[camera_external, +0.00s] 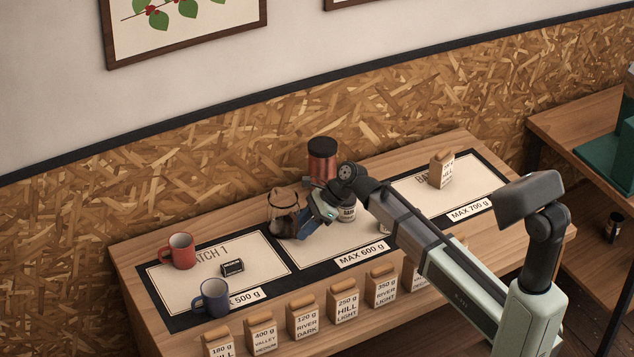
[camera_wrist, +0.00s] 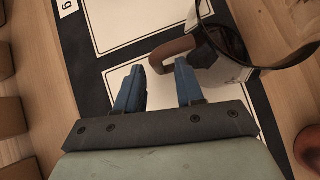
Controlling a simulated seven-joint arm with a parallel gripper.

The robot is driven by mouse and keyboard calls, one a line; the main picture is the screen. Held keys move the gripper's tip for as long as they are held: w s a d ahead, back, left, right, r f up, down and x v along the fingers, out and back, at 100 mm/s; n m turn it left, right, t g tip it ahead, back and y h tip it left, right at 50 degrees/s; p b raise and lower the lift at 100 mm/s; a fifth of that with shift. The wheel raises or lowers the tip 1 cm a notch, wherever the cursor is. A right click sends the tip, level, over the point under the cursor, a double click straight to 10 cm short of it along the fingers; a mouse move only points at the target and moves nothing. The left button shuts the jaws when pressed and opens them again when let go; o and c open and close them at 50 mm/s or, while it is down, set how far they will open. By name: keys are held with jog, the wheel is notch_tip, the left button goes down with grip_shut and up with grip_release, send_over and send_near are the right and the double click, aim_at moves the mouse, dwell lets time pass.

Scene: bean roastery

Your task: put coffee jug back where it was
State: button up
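The coffee jug (camera_external: 281,221), dark glass with a wooden collar, stands at the back left of the middle mat section, near the divider. In the wrist view its dark curved rim and body (camera_wrist: 275,35) fill the upper right, and its brown handle (camera_wrist: 172,50) points towards my fingers. My gripper (camera_external: 316,217) is low over the mat, just right of the jug in the external view. In the wrist view its two blue fingers (camera_wrist: 160,78) are apart. The handle lies just ahead of the gap; whether a finger touches it I cannot tell. My gripper partly hides the jug's right side.
A red canister (camera_external: 322,162) stands behind my gripper, a white jar (camera_external: 347,213) right of it. A red mug (camera_external: 179,251), a blue mug (camera_external: 212,297) and a small black device (camera_external: 232,267) occupy the left section. Several labelled bags (camera_external: 303,319) line the front edge.

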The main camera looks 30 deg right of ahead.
jog(key=shift+r, duration=0.2)
jog(key=v, duration=1.2)
